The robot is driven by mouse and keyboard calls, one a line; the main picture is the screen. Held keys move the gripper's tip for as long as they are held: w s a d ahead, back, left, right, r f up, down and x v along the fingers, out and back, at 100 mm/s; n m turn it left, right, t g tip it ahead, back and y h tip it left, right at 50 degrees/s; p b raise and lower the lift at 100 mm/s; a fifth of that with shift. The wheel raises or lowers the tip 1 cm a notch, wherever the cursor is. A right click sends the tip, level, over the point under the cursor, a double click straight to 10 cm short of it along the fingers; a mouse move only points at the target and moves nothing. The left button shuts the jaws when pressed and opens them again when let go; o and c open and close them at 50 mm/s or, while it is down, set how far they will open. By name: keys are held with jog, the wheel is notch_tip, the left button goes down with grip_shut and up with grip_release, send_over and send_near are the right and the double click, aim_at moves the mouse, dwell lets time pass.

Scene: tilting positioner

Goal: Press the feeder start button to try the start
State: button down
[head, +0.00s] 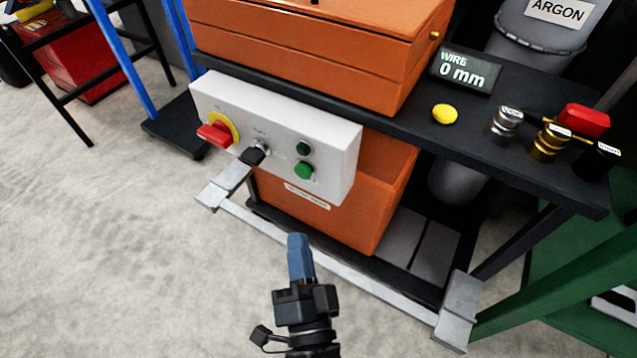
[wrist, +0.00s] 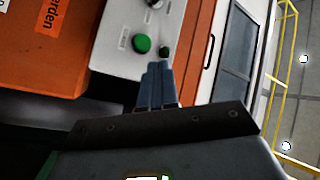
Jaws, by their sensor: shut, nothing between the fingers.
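A white control box (head: 275,130) is fixed under the front edge of the dark bench.
The box also has a red switch (head: 214,134) on a yellow plate and a black knob (head: 253,155). A display (head: 465,70) reads "WIRE 0 mm" beside a yellow button (head: 444,114). A grey frame bar (head: 330,262) runs low in front. Open floor lies left.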

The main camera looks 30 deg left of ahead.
aim_at(302, 172)
jog(key=a+y, duration=0.1)
jog(key=a, duration=0.6)
jog(key=shift+g+b, duration=0.3)
jog(key=shift+b, duration=0.15)
jog(key=shift+w, duration=0.15)
jog(key=w+b, duration=0.6)
jog(key=w, duration=0.2)
jog(key=shift+w+d, duration=0.3)
jog(key=shift+w, duration=0.05)
jog(key=shift+w, duration=0.1)
dwell(1.1)
jog(key=shift+w, duration=0.35)
